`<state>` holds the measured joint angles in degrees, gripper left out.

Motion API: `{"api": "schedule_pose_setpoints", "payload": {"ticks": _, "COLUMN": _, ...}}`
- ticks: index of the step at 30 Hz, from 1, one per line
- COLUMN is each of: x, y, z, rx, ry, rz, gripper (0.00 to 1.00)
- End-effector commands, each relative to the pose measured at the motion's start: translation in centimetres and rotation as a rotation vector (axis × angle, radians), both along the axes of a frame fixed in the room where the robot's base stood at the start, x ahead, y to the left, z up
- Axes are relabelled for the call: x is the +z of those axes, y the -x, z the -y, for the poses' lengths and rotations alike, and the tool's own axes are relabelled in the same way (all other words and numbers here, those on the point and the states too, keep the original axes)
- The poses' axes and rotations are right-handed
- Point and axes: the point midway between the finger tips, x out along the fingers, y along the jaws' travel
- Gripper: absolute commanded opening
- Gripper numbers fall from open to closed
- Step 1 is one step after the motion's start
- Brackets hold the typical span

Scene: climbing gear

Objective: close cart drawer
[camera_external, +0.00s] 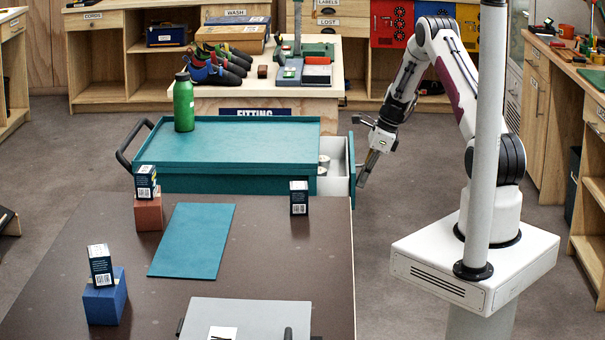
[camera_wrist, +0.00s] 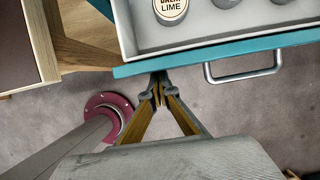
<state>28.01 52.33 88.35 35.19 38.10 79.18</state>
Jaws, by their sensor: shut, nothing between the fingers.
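The teal cart (camera_external: 240,150) stands behind the dark table in the external view. Its drawer (camera_external: 337,165) is pulled out to the right, with white inner walls and a teal front. In the wrist view the open drawer (camera_wrist: 225,42) holds several round tins, one labelled LIME (camera_wrist: 172,8). A silver bar handle (camera_wrist: 243,68) is on the drawer front. My gripper (camera_external: 364,180) is outside the drawer front in the external view. In the wrist view my gripper (camera_wrist: 160,78) is shut and empty, its fingertips close to the front's edge, left of the handle. Whether they touch is unclear.
A green bottle (camera_external: 184,103) stands on the cart top. The dark table (camera_external: 270,250) in front holds small boxes, a teal mat (camera_external: 192,240) and a grey panel (camera_external: 245,318). A fitting bench (camera_external: 300,90) is behind the cart. Floor right of the drawer is clear up to my base.

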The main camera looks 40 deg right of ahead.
Motion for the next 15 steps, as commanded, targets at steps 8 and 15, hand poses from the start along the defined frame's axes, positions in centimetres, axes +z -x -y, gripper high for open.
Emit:
{"api": "schedule_pose_setpoints", "payload": {"ticks": 8, "x": 0.0, "y": -4.8, "z": -4.8, "rx": 0.003, "ry": 0.000, "rz": 0.001, "gripper": 0.00}}
{"api": "schedule_pose_setpoints", "payload": {"ticks": 15, "x": 0.0, "y": -6.8, "z": -6.7, "rx": 0.001, "ry": 0.001, "rz": 0.001, "gripper": 0.00}}
